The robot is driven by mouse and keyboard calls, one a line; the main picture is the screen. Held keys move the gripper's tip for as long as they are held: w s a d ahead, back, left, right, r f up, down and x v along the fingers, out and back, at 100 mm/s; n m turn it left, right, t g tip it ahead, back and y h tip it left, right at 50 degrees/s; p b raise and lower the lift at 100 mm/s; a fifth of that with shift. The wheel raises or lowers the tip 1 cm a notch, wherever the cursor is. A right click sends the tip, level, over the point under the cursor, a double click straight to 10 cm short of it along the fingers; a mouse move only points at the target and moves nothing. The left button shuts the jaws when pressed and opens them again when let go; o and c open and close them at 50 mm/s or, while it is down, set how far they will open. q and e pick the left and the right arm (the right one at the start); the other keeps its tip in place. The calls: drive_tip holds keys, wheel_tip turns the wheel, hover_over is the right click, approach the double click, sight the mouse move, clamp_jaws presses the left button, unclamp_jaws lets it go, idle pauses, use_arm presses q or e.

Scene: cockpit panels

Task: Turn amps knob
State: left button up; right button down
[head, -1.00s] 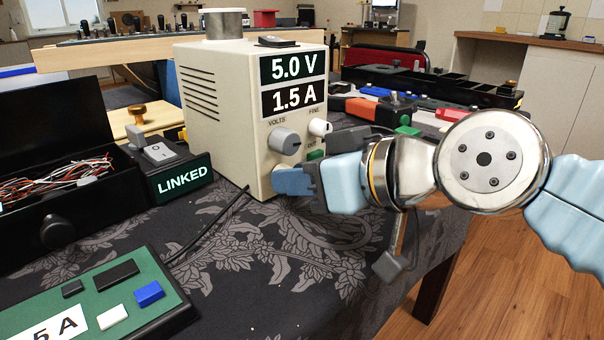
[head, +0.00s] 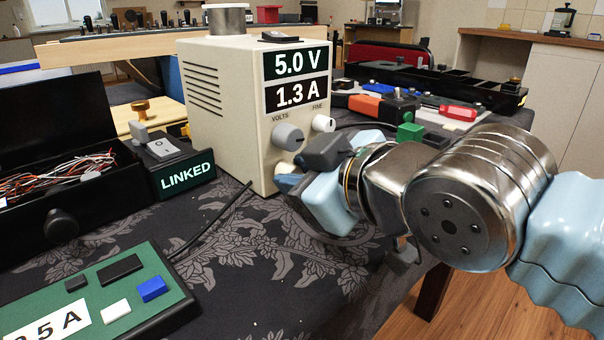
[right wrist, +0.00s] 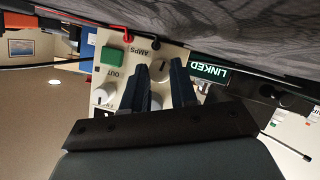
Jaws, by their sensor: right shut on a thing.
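The cream power supply (head: 215,118) stands on the dark patterned cloth, its display (head: 297,80) reading 5.0 V and 1.3 A. In the right wrist view the pale amps knob (right wrist: 160,71) sits beside the AMPS label, between my fingertips. In the head view my gripper mostly hides this knob. My right gripper (head: 290,180) is shut on the amps knob, and its wrist is rolled to a tilt; its fingers also show in the right wrist view (right wrist: 163,76). The grey volts knob (head: 288,137) is just above it. My left gripper is not in view.
The white fine knob (head: 323,123) and a green button (right wrist: 112,56) are close to my fingers. A LINKED switch box (head: 180,165) stands left of the supply. A green board (head: 60,290) with a card, partly cut off, ending "5 A" lies at front left.

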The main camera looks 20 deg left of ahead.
idle(0.3)
drive_tip(key=c, duration=0.9)
unclamp_jaws()
drive_tip(key=p+v, duration=0.1)
drive_tip(key=v, duration=1.2)
drive_tip(key=shift+s+d+r, duration=0.15)
drive_tip(key=shift+d+r, duration=0.05)
drive_tip(key=shift+d, duration=0.1)
